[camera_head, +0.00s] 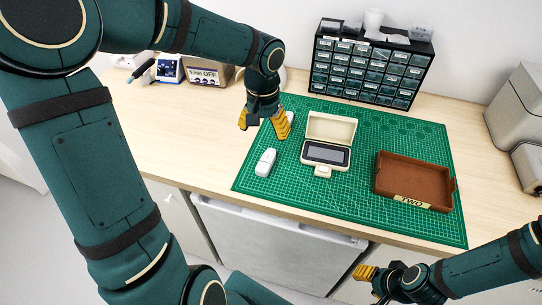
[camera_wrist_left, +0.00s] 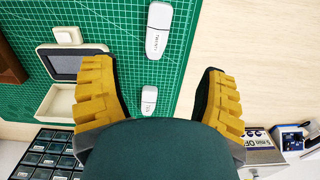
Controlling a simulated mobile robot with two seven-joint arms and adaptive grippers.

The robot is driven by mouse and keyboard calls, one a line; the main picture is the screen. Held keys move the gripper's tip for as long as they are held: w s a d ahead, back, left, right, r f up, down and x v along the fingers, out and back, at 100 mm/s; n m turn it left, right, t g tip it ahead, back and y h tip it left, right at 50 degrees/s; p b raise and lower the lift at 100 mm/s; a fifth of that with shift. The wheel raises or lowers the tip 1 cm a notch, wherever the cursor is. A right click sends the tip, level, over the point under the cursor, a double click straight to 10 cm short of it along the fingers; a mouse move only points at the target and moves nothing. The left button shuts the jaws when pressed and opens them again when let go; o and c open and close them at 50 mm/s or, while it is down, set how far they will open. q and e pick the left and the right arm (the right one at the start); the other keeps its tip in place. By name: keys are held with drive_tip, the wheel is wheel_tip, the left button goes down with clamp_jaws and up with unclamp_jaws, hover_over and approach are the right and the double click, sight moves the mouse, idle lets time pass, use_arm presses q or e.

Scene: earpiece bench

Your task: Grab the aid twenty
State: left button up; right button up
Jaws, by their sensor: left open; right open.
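A white aid (camera_head: 265,162) lies on the left part of the green mat. It also shows in the left wrist view (camera_wrist_left: 158,30), with a dark label that seems to read TWENTY. A second, smaller-looking white aid (camera_wrist_left: 149,100) lies further back; its label is too small to read. My left gripper (camera_head: 263,124) is open and empty above the mat's back left part. In its wrist view its fingers (camera_wrist_left: 155,72) stand either side of the second aid, with the labelled aid beyond the tips. My right gripper (camera_head: 367,272) is open and empty, low in front of the bench.
An open cream case (camera_head: 330,128) with a dark screen stands mid-mat. A brown tray (camera_head: 413,180) labelled TWO is to its right. A drawer cabinet (camera_head: 368,70) stands behind, and a timer box (camera_head: 206,76) at the back left. The mat's front left (camera_head: 262,186) is clear.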

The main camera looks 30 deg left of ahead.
use_arm(q)
drive_tip(key=b, duration=0.1)
hover_over(266, 160)
drive_tip(key=f, duration=0.6)
drive_tip(key=shift+s+a+f, duration=0.15)
drive_tip(key=shift+s+f, duration=0.05)
drive_tip(key=shift+s, duration=0.05)
drive_tip(key=shift+w+f+b, duration=0.15)
drive_tip(key=shift+f+b, duration=0.4)
drive_tip(key=shift+f, duration=1)
drive_tip(key=shift+w+f+b, duration=0.15)
drive_tip(key=shift+f+b, duration=0.35)
drive_tip(key=shift+f, duration=1)
clamp_jaws()
